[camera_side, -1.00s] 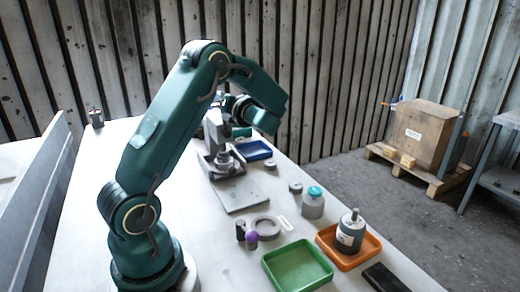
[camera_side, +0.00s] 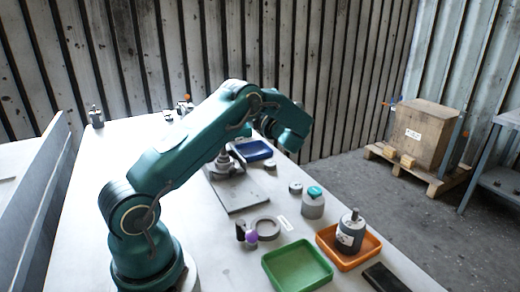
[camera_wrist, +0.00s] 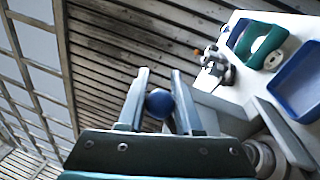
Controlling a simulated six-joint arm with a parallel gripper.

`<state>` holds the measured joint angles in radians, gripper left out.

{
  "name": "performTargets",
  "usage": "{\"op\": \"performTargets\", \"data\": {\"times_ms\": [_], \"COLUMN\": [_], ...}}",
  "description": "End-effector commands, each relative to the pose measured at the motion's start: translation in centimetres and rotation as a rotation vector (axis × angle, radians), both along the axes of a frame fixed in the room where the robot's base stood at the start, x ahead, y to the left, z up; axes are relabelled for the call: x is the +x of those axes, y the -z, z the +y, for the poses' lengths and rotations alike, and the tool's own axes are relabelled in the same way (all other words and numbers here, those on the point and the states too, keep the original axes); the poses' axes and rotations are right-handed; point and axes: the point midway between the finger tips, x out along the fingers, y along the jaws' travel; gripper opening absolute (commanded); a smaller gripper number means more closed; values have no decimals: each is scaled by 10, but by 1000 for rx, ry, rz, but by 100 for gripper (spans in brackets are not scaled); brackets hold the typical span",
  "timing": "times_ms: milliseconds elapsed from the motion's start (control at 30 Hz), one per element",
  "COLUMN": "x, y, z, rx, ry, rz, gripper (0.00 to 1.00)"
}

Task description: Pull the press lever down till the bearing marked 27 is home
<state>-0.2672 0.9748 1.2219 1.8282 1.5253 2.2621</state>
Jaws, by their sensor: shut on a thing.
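My gripper (camera_wrist: 160,100) shows in the wrist view with its two fingers on either side of a blue ball knob (camera_wrist: 159,103), and it is shut on this knob of the press lever. The rest of the lever is hard to make out. The press (camera_wrist: 225,110) stands to the right of the fingers in the wrist view. In the side view my arm hides most of the press, and its grey base plate (camera_side: 240,196) shows below the arm. A round metal part (camera_side: 223,162) stands on the press base. I cannot read a 27 on any part or see how deep the bearing sits.
A blue tray (camera_side: 254,150) lies behind the press. A green tray (camera_side: 297,266) and an orange tray (camera_side: 349,247) with a grey motor-like part (camera_side: 350,232) lie at the front right.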

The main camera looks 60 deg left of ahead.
Motion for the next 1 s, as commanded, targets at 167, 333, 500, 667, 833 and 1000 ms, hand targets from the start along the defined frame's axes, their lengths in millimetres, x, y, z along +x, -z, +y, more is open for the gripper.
{"op": "performTargets", "data": {"times_ms": [167,333,500,667,833,1000], "x": [5,7,8,9,9,9], "y": [10,13,16,16,17,16], "z": [1,1,1,1,1,1], "rx": [-6,-7,-8,-9,-11,-9], "ry": [-6,-7,-8,-8,-7,-6], "rz": [94,143,165,169,169,169], "gripper": [0,0,0,0,0,64]}}
